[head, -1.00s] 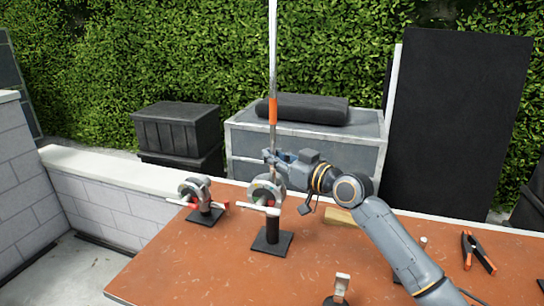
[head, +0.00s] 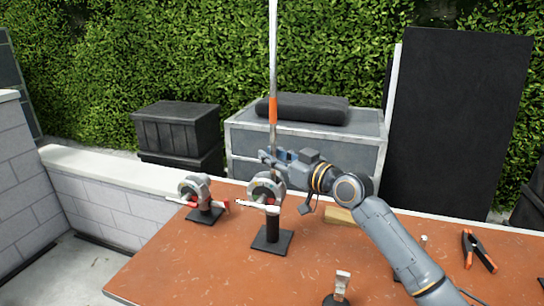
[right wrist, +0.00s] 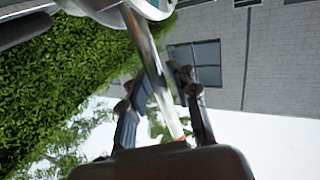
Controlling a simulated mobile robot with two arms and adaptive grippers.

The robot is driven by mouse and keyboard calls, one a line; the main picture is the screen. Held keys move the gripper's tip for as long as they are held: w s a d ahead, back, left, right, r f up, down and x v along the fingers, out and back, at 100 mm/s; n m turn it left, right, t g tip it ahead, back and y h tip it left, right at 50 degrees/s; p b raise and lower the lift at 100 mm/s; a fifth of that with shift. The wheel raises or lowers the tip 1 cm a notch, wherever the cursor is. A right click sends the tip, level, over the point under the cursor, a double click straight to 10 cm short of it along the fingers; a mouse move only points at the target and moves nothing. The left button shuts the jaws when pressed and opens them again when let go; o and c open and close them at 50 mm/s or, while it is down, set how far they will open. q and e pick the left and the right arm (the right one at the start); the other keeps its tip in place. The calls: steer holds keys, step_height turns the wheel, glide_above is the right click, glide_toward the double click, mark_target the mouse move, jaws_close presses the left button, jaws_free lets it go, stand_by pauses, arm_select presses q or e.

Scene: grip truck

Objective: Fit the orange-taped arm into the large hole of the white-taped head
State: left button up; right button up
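The orange-taped arm (head: 273,110) is a long silver pole with an orange band, upright in the head view. Its lower end reaches the top of a round grey head (head: 267,186) on a black stand in the middle of the table. Which hole it is in, and how deep, is hidden. My right gripper (head: 270,158) is around the pole just above that head. In the right wrist view its fingers (right wrist: 163,100) stand apart on both sides of the pole, with gaps. My left gripper is not in view.
A second round head (head: 193,188) with red-ended bars stands to the left on its own base. The table's front left is clear.

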steer(key=shift+o, duration=0.4)
steer(key=shift+f, duration=0.15)
steer(key=v, duration=1.2)
